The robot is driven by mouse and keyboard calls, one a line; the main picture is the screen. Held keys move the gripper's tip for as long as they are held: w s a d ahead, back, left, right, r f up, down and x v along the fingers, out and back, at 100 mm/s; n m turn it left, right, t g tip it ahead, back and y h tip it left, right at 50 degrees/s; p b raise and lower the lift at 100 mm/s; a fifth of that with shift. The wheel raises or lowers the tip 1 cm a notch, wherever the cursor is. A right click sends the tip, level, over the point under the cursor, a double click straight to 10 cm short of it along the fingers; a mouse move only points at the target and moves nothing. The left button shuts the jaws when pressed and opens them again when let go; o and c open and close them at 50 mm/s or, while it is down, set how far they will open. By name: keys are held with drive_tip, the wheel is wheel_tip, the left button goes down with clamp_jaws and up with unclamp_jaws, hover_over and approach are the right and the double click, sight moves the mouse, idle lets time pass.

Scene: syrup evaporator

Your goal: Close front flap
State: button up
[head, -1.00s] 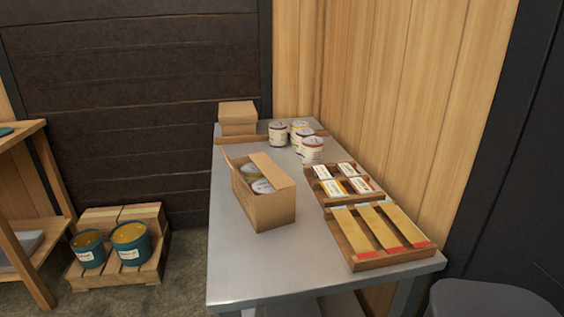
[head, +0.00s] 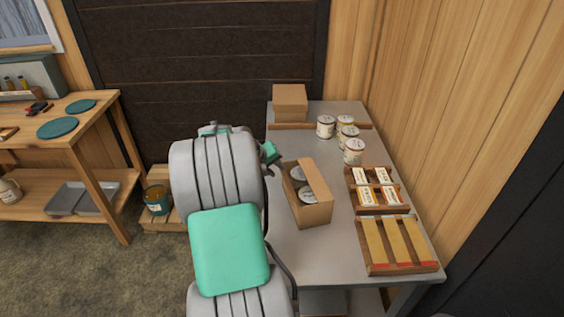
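An open cardboard box (head: 311,215) stands on the metal table, with cans (head: 309,194) inside. The box's left side is partly behind my arm, so I cannot clearly make out the other flaps, and I cannot tell which one is the front flap. My gripper (head: 271,153), small and green-tipped, is just beyond the box's far left corner. It looks apart from the box, but contact is hard to judge. My arm hides part of it, and its fingers are too small to read.
The metal table (head: 340,255) also holds a closed carton (head: 291,102), several cans (head: 348,138), a wooden tray of small packets (head: 377,190) and a slotted tray of yellow strips (head: 400,243). A wooden bench (head: 82,125) stands left. Bare tabletop lies in front of the box.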

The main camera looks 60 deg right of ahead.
sight(286, 178)
drive_tip(key=p+x, duration=0.1)
drive_tip(key=x, duration=0.6)
drive_tip(key=shift+w+f+p, duration=0.1)
drive_tip(key=shift+p, duration=0.2)
drive_tip(key=shift+a, duration=0.1)
clamp_jaws()
idle(0.8)
